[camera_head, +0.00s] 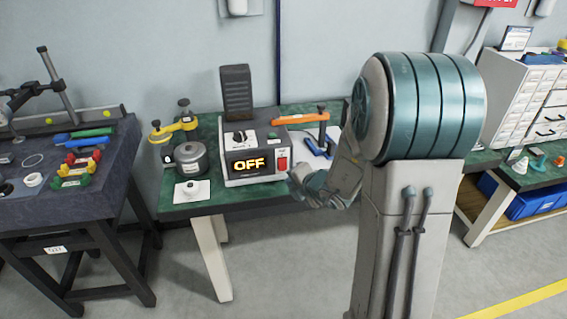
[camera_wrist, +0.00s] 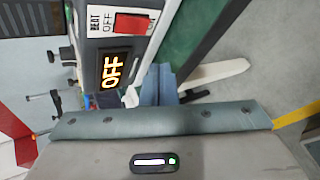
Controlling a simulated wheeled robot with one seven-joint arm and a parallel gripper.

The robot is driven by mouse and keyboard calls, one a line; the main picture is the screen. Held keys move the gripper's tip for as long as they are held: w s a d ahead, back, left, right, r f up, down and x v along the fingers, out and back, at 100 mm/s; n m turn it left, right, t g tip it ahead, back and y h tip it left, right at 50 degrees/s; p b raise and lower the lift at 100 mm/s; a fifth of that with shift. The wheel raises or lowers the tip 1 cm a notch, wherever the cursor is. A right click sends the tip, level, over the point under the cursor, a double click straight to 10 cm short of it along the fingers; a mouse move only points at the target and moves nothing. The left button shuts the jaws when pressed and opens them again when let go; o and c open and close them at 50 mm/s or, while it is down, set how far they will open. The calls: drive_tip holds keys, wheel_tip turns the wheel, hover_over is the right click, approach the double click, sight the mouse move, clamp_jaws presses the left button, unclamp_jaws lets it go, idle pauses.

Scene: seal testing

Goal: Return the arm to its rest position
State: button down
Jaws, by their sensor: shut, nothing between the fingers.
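My arm is folded in close to my column in the head view. My gripper (camera_head: 297,181) is small there, in front of the right side of the test unit; it is shut and holds nothing. Parts of my forearm are hidden behind my own shoulder and column. The test unit (camera_head: 236,166) is a grey and white box with a lit OFF display and a red switch. It also shows in the wrist view, turned on its side (camera_wrist: 114,68). There, my own grey and teal arm body fills the lower part.
The green-topped bench (camera_head: 192,209) carries the unit, a grey pot (camera_head: 190,160), a yellow clamp (camera_head: 172,131) and an orange-handled tool (camera_head: 297,118). A dark table (camera_head: 112,172) with coloured clamps stands left. A drawer cabinet (camera_head: 522,100) stands right. The floor before the bench looks clear.

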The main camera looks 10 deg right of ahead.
idle(0.3)
drive_tip(key=s+a+r+n+g+y+p, duration=0.1)
drive_tip(key=s+a+r+n+g+y, duration=0.15)
drive_tip(key=s+a+r+n, duration=0.7)
drive_tip(key=s+n+g+y+p, duration=0.1)
drive_tip(key=s+n+g, duration=0.25)
drive_tip(key=n, duration=1.25)
drive_tip(key=s+d+r+n+h, duration=0.1)
drive_tip(key=s+d+n+h, duration=0.2)
drive_tip(key=s+n, duration=0.3)
drive_tip(key=s+d+r+n+g+h+p, duration=0.1)
drive_tip(key=s+d+n+h, duration=0.3)
drive_tip(key=n, duration=1.1)
drive_tip(key=shift+s+d+r+g+p, duration=0.3)
drive_tip(key=shift+s+d+r, duration=0.55)
drive_tip(key=shift+s, duration=0.25)
drive_tip(key=shift+f+h, duration=0.1)
drive_tip(key=shift+h, duration=0.15)
